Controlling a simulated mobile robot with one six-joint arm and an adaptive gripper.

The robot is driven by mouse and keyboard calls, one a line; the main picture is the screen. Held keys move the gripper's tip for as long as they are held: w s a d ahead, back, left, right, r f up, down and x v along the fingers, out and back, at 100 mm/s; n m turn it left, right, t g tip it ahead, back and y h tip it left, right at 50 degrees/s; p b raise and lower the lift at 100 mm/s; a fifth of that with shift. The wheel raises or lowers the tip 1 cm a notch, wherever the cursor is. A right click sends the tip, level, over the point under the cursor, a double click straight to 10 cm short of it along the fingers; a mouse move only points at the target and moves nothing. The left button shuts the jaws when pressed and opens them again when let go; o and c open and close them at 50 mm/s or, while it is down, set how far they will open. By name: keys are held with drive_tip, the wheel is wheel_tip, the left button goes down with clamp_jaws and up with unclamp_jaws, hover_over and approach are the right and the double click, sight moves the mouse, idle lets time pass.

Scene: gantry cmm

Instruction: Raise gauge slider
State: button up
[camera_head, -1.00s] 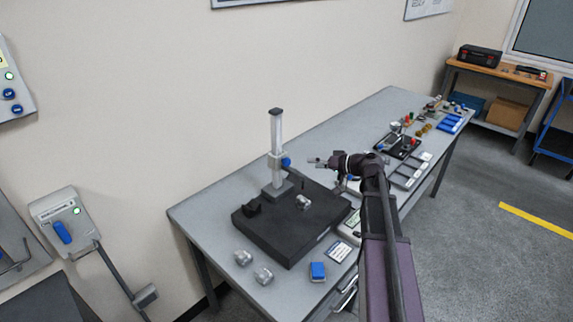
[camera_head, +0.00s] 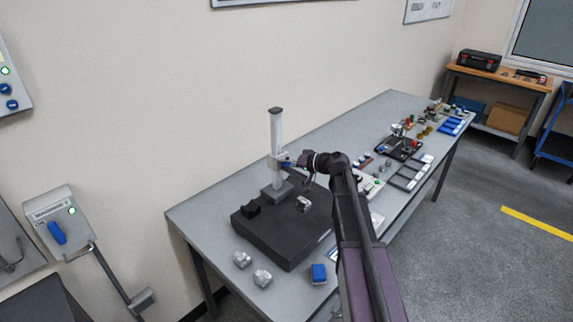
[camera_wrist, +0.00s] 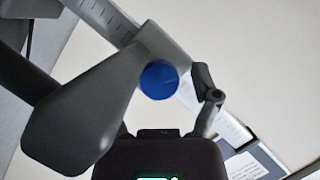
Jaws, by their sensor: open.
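The gauge slider (camera_head: 274,161) is a light grey block partway up the upright gauge column (camera_head: 276,128). Its blue knob (camera_head: 286,164) faces my gripper (camera_head: 297,162), which reaches it from the right. In the wrist view the slider (camera_wrist: 165,45) is close ahead, with the blue knob (camera_wrist: 158,80) near the middle. My gripper (camera_wrist: 168,82) is open there, with a dark jointed finger to the right of the knob. A large grey shape covers the left side. I cannot tell whether a finger touches the knob.
The column's foot stands on a black plate (camera_head: 280,235) with small parts on it. Trays and small parts (camera_head: 408,172) fill the table to the right. The wall is behind.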

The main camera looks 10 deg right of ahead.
drive_tip(key=shift+d, duration=0.1)
clamp_jaws()
wheel_tip(320, 180, up, 7)
drive_tip(key=p, duration=0.7)
drive_tip(key=shift+r, duration=0.15)
drive_tip(key=shift+s, duration=0.1)
